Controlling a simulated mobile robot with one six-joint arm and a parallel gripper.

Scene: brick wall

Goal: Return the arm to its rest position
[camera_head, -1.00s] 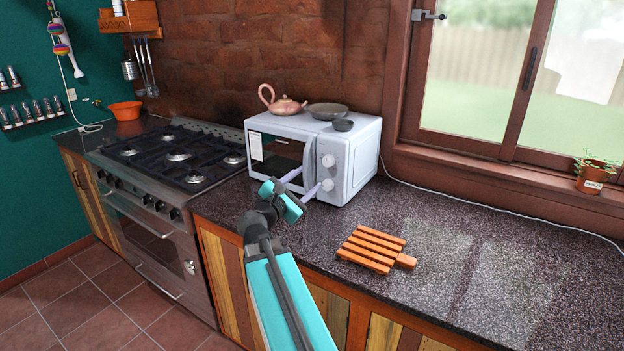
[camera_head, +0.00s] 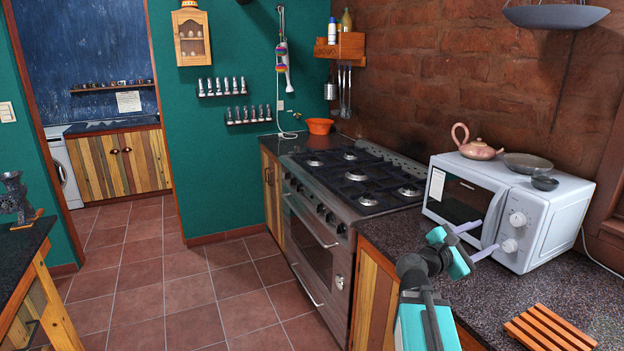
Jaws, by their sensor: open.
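My arm reaches up from the bottom right in teal and dark grey. My gripper (camera_head: 484,234) is open and empty, with its two pale purple fingers spread in front of the white microwave (camera_head: 540,226). The fingertips overlap the microwave's door edge and knob side in the picture; I cannot tell whether they touch it. The microwave door looks shut. A pink teapot (camera_head: 476,149), a grey pan (camera_head: 527,163) and a small dark bowl (camera_head: 544,183) sit on top of the microwave.
The dark countertop (camera_head: 450,277) holds a wooden slatted trivet (camera_head: 548,330) at lower right. The gas stove (camera_head: 350,185) stands left of the microwave, and an orange bowl (camera_head: 320,126) sits beyond it. Tiled floor (camera_head: 190,290) is clear at left. Another counter (camera_head: 22,245) edges the far left.

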